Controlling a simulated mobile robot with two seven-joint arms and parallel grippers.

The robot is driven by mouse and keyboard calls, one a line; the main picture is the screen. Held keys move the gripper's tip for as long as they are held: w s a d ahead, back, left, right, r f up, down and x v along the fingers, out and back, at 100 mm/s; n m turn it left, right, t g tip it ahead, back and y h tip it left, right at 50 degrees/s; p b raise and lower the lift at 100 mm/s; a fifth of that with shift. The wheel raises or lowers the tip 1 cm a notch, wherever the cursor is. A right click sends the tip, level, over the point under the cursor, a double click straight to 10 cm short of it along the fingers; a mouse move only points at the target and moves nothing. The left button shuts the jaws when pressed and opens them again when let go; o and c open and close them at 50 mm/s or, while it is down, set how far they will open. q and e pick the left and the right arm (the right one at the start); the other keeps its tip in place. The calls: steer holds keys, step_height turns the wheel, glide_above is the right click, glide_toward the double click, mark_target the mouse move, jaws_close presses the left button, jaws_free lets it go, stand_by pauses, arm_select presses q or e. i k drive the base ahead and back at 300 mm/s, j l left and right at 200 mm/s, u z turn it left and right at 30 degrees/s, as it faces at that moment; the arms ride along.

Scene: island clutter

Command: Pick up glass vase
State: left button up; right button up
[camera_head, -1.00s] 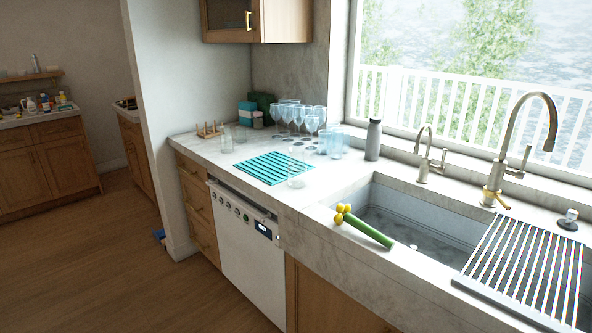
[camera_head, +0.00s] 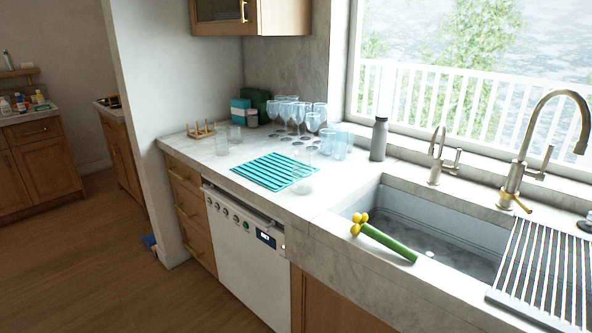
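A clear, see-through glass vessel (camera_head: 303,179) stands on the counter at the right edge of the teal ribbed mat (camera_head: 262,172); it may be the glass vase, but its outline is faint. I cannot tell for sure which one is the vase. Neither of my grippers shows in the head view.
Several stemmed glasses (camera_head: 313,122) and bluish tumblers (camera_head: 340,146) crowd the counter behind the mat, beside a grey bottle (camera_head: 379,139). A green-stemmed yellow bunch (camera_head: 388,242) lies on the sink's (camera_head: 440,235) front rim. Wooden floor (camera_head: 85,270) is open at left.

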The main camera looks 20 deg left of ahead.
mark_target(302, 171)
steer(key=i+j, duration=0.15)
steer(key=j, duration=0.25)
steer(key=i+j, duration=0.15)
steer(key=j, duration=0.2)
steer(key=i+j+z, duration=0.1)
steer(key=j, duration=0.3)
steer(key=i+j, duration=0.15)
steer(key=j, duration=0.25)
steer(key=i+j, duration=0.1)
steer(key=j, duration=0.3)
steer(key=i+j+z, duration=0.1)
steer(key=j, duration=0.3)
steer(key=i+j, duration=0.15)
steer(key=j, duration=0.25)
